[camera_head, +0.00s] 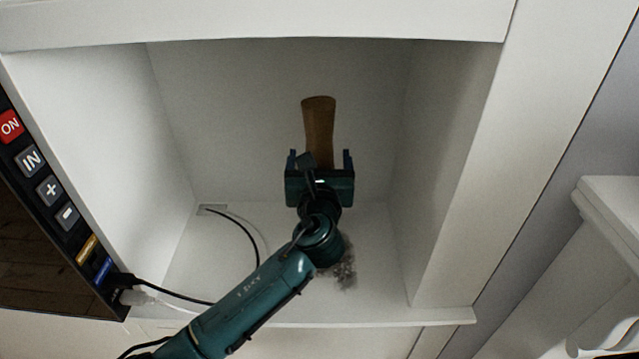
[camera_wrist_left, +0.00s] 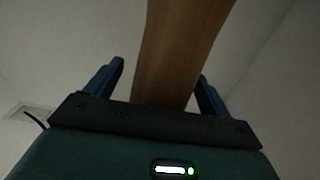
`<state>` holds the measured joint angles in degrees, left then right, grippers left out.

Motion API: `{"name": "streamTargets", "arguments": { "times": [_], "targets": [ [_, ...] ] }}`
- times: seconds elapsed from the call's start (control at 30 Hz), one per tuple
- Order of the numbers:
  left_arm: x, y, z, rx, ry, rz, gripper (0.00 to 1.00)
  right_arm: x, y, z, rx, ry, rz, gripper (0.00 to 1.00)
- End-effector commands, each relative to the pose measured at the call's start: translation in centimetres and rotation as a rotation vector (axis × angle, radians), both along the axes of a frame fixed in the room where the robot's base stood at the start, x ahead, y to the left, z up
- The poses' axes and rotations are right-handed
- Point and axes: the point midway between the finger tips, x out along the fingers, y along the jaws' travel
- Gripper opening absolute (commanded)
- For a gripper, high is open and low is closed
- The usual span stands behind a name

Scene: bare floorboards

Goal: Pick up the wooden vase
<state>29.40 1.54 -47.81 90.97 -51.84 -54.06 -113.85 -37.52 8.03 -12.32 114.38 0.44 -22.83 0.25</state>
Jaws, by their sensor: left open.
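The wooden vase (camera_head: 319,128) is brown, tall and narrow, and stands inside a white cabinet compartment. Its lower part is hidden behind my left gripper (camera_head: 319,160) in the head view. My left gripper is open, with one blue finger on each side of the vase. In the left wrist view the vase (camera_wrist_left: 178,55) rises between the two fingers of the gripper (camera_wrist_left: 160,85), with a visible gap at the left finger; the right finger is close to it or partly behind its edge. My right gripper is not in view.
White compartment walls (camera_head: 455,150) enclose the space left, right and behind, with a shelf floor (camera_head: 380,285) below. A dark panel with buttons (camera_head: 50,190) stands at the left edge. Black and white cables (camera_head: 240,228) run along the shelf's left side. A dark smudge (camera_head: 345,268) shows beside my arm.

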Motion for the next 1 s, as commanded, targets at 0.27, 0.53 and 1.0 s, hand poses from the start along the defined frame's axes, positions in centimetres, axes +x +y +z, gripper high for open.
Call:
{"name": "streamTargets", "arguments": {
  "times": [0.27, 0.53, 1.0],
  "targets": [
    [0.09, -0.01, -0.04, -0.001, 0.001, 0.000, 0.76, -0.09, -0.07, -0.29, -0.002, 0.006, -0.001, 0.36],
    [0.07, 0.01, -0.05, -0.001, 0.001, 0.000, 0.54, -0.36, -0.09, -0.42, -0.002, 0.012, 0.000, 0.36],
    [0.07, 0.01, -0.06, 0.000, 0.001, 0.000, 0.17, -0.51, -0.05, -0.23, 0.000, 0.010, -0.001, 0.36]
  ]
}}
